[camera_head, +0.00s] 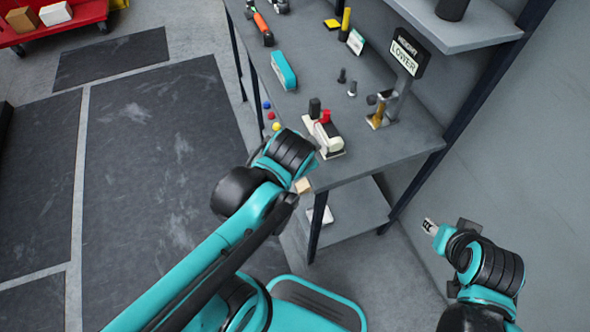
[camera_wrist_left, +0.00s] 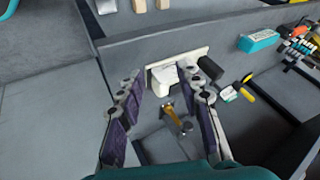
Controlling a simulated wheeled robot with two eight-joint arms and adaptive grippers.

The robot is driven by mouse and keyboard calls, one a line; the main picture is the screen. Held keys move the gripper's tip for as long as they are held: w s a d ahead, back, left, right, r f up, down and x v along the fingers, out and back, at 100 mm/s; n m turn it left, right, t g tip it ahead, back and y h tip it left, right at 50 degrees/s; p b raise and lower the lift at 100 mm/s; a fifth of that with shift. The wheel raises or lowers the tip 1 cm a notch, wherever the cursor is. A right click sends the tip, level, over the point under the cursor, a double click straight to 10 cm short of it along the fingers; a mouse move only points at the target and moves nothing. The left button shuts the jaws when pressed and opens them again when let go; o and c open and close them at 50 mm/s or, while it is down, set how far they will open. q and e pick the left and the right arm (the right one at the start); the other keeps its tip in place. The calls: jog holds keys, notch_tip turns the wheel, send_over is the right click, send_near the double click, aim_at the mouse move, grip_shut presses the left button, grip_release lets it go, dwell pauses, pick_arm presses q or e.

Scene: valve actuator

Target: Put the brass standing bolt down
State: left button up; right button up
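The brass bolt (camera_head: 376,116) stands upright on the grey bench, close to the post of the HEIGHT LOWER sign (camera_head: 406,53). The brass bolt also shows in the left wrist view (camera_wrist_left: 173,113), seen between my fingers but beyond them, with a grey round part beside it.
A white-based device with a red top (camera_head: 325,134) and a black cylinder (camera_head: 314,107) stand near the bench's front edge. A shelf (camera_head: 455,28) overhangs at the upper right.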

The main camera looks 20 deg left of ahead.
aim_at(379, 98)
pick_arm(q)
jog(key=s+n, duration=0.1)
jog(key=n, duration=0.1)
jog(key=s+n+h, duration=0.1)
jog(key=s+n, duration=0.1)
jog(key=s+f+n, duration=0.1)
jog(key=s+n, duration=0.1)
jog(key=shift+a+n, duration=0.1)
jog(key=shift+n, duration=0.3)
dwell(0.5)
